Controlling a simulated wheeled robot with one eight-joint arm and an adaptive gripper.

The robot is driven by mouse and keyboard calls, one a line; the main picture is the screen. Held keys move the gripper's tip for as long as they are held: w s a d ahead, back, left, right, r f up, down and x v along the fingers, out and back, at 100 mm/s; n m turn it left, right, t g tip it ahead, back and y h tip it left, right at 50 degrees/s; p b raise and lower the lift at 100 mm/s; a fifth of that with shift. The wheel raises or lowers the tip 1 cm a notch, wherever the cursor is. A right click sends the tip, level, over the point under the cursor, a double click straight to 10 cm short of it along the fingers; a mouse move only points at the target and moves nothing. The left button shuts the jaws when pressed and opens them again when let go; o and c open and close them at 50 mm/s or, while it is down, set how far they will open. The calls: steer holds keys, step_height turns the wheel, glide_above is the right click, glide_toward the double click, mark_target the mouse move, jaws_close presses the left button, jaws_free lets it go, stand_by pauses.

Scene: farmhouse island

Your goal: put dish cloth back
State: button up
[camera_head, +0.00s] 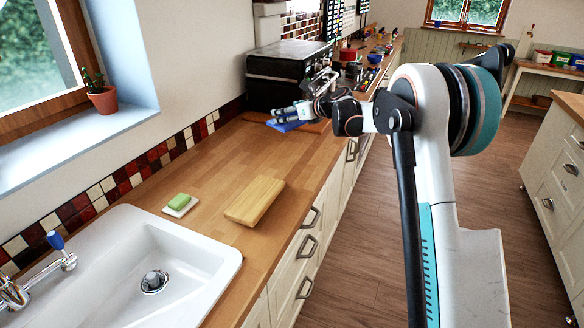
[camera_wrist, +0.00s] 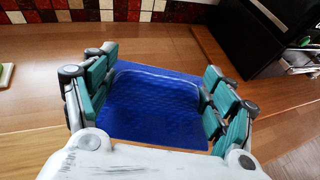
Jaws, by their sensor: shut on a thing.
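The dish cloth (camera_wrist: 155,100) is a blue, textured, folded flat piece. It lies between the teal-padded fingers of my gripper (camera_wrist: 158,98) in the wrist view. My gripper is shut on it, with a finger on each side. In the head view the blue cloth (camera_head: 287,126) shows at the fingertips of my gripper (camera_head: 290,113), over the wooden counter near the black appliance. Part of the cloth is hidden by the gripper. I cannot tell whether the cloth touches the surface below.
A black oven-like appliance (camera_head: 288,75) stands behind my gripper. The wooden counter (camera_head: 230,150) is clear in the middle. A wooden block (camera_head: 255,200), a green sponge on a white dish (camera_head: 180,203) and a white sink (camera_head: 120,265) are nearer. A plant pot (camera_head: 103,99) stands on the sill.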

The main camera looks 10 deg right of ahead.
steer(key=shift+w+d+r, duration=0.2)
steer(key=shift+w+d, duration=0.25)
steer(key=shift+d, duration=0.2)
steer(key=shift+w+d+f+h, duration=0.1)
steer(key=shift+w+d+h, duration=0.1)
steer(key=shift+h, duration=0.1)
step_height(320, 180, down, 20)
steer(key=b, duration=0.6)
steer(key=shift+r, duration=0.25)
steer(key=shift+f, duration=0.2)
steer(key=o, duration=1.1)
steer(key=shift+r, duration=0.1)
